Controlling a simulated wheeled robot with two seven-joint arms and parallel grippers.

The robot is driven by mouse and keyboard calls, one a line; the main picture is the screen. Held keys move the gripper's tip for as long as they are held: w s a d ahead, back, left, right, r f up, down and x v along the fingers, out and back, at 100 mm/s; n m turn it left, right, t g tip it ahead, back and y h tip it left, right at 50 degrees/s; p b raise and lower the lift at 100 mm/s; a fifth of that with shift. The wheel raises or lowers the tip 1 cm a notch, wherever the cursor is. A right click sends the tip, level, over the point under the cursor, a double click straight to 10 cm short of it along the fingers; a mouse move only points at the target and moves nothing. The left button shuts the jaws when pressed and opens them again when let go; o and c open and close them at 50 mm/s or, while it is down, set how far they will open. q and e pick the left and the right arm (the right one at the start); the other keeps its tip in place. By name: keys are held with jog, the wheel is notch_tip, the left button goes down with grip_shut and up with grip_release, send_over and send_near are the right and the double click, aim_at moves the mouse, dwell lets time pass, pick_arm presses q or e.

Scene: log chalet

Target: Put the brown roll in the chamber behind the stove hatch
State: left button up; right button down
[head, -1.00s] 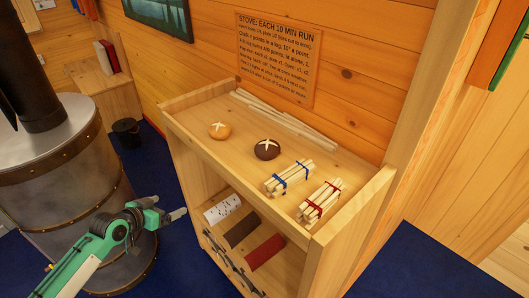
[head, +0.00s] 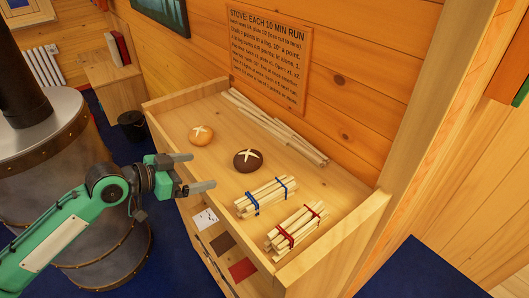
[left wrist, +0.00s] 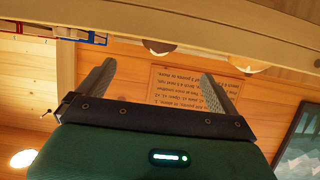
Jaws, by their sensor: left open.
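The brown roll (head: 247,160), dark and round with a pale cross on top, lies on the top shelf of the wooden shelf unit. My left gripper (head: 201,171) is open and empty at the shelf's front edge, left of the brown roll and apart from it. In the left wrist view, which is upside down, part of the brown roll (left wrist: 158,46) shows past the shelf edge, between the two fingers' directions. The metal stove (head: 52,165) stands at the left, partly cut off and behind my arm. I cannot make out its hatch. My right gripper is not in view.
A lighter roll (head: 201,135) lies left of the brown one. Stick bundles tied in blue (head: 265,197) and red (head: 296,231) lie to the right, long pale sticks (head: 275,127) behind. The shelf's raised rim (head: 375,226) borders it. A black bucket (head: 132,126) stands on the floor.

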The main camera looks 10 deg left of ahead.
aim_at(237, 162)
pick_arm(q)
jog(key=shift+w+d, duration=0.3)
jog(key=shift+d, duration=0.1)
jog(key=shift+w+d, duration=0.2)
jog(key=shift+w+d+f+p, duration=0.15)
jog(key=shift+p, duration=0.15)
jog(key=shift+p+x, duration=0.3)
jog(key=shift+x, duration=0.75)
jog(key=x, duration=0.3)
jog(key=shift+w+d+f+p, duration=0.15)
jog(key=shift+w+d+p, duration=0.1)
jog(key=shift+w+p, duration=0.1)
jog(key=shift+w+d+f, duration=0.3)
jog(key=shift+w+d, duration=0.05)
jog(key=shift+d, duration=0.05)
jog(key=shift+w+d+p, duration=0.25)
jog(key=shift+w+p, duration=0.05)
jog(key=shift+p, duration=0.1)
jog(key=p+x, duration=0.1)
jog(key=x, duration=0.2)
jog(key=shift+w+f, duration=0.1)
jog(key=shift+w+d+f, duration=0.25)
jog(key=shift+w, duration=0.05)
jog(key=shift+c, duration=0.9)
jog(key=c, duration=1)
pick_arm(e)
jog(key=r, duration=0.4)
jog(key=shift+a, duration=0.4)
pick_arm(q)
jog(key=shift+o, duration=0.2)
